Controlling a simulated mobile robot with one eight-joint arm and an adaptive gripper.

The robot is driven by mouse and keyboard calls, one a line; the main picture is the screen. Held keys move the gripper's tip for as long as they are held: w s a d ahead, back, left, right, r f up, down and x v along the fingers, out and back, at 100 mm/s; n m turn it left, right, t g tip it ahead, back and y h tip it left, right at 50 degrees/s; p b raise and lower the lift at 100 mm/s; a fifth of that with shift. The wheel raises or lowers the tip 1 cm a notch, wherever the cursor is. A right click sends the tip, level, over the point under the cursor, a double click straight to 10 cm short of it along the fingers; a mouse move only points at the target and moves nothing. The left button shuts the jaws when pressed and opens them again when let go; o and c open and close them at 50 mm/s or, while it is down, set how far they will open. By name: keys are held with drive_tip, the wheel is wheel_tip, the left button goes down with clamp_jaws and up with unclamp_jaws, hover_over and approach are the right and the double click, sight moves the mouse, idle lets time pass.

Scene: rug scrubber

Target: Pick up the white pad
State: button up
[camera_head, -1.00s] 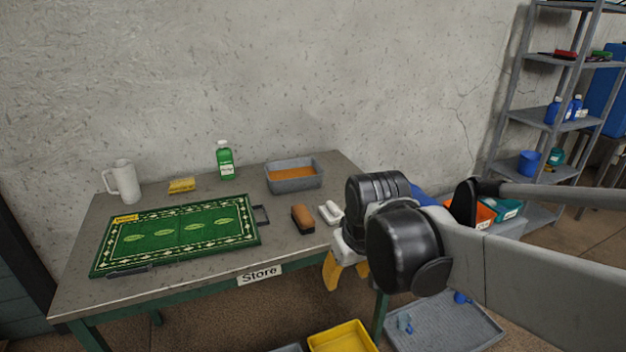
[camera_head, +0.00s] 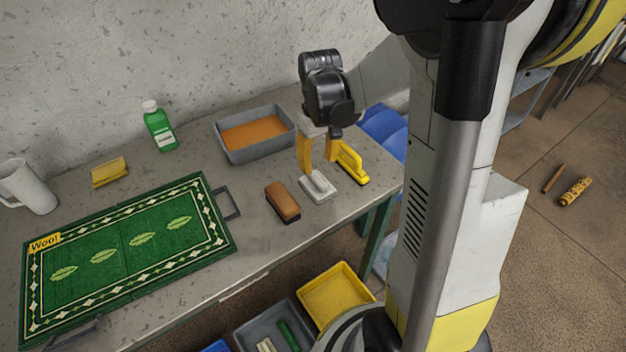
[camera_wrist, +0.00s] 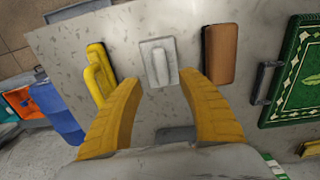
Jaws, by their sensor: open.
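The white pad (camera_head: 318,188) is a flat pale block with a raised grip on top. It lies on the table between a brown brush and a yellow-handled tool. In the wrist view the white pad (camera_wrist: 158,63) shows just beyond my fingertips, midway between them. My gripper (camera_head: 327,165) is open and empty, with its yellow fingers pointing down above and slightly behind the pad. In the wrist view the two fingers of my gripper (camera_wrist: 160,85) are spread wide. I cannot tell the exact height left above the pad.
The brown brush (camera_head: 283,202) lies close left of the pad; the yellow tool (camera_head: 350,163) is close right. A grey tray of orange liquid (camera_head: 256,135) stands behind. A green rug (camera_head: 122,245) covers the left of the table. A yellow bin (camera_head: 336,292) is below the front edge.

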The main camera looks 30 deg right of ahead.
sight(318, 178)
wheel_tip(318, 178, down, 7)
drive_tip(key=b, duration=0.3)
drive_tip(key=shift+a+f, duration=0.1)
clamp_jaws()
